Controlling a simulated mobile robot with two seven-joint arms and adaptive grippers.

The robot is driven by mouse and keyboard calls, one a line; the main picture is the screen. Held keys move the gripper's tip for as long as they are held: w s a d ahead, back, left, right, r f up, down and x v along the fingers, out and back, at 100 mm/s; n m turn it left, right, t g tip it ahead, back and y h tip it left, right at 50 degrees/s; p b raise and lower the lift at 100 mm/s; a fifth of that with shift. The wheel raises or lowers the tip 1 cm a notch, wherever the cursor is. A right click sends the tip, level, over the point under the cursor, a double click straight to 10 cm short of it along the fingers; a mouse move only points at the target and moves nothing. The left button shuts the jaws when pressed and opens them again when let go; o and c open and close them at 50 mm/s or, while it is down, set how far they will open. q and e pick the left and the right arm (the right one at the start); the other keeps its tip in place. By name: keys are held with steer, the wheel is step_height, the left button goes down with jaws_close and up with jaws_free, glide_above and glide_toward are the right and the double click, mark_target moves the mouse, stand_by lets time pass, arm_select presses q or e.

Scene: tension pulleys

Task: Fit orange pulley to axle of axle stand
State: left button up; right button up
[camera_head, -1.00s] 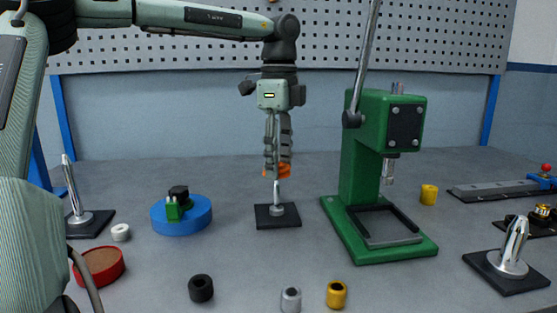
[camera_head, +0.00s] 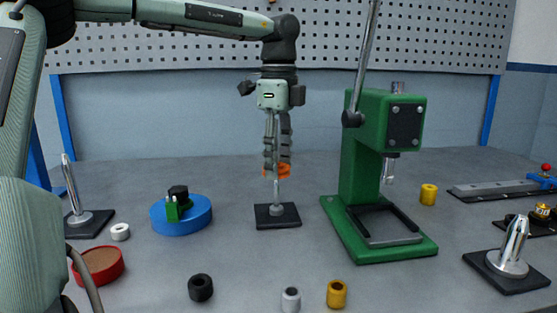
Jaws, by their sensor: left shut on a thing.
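The orange pulley (camera_head: 284,170) is held between the fingertips of my left gripper (camera_head: 277,164). The gripper points straight down and its fingers hide part of the pulley. Directly below is an axle stand (camera_head: 290,218) with a dark square base and a thin upright axle (camera_head: 277,190). The axle's top reaches up close to the pulley in the picture. I cannot tell whether the axle enters the pulley's bore or stands in front of it. My right gripper is not in view.
A green press (camera_head: 365,160) stands close on the right. A blue disc (camera_head: 182,226) with a green and black part lies left. Other rod stands are at far left (camera_head: 97,228) and right (camera_head: 530,276). Black (camera_head: 201,288), grey (camera_head: 291,299) and yellow (camera_head: 337,294) cylinders stand in front.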

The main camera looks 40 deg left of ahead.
mark_target(278, 183)
arm_select(q)
steer(key=shift+f+b, duration=1.05)
steer(key=shift+f, duration=0.4)
steer(key=shift+f, duration=0.1)
steer(key=shift+f+b, duration=1.2)
steer(key=shift+f, duration=0.2)
steer(key=shift+f, duration=0.15)
stand_by(0.3)
steer(key=shift+f+b, duration=0.3)
steer(key=shift+b, duration=0.1)
steer(key=shift+f, duration=0.1)
stand_by(0.4)
steer(key=o, duration=1.3)
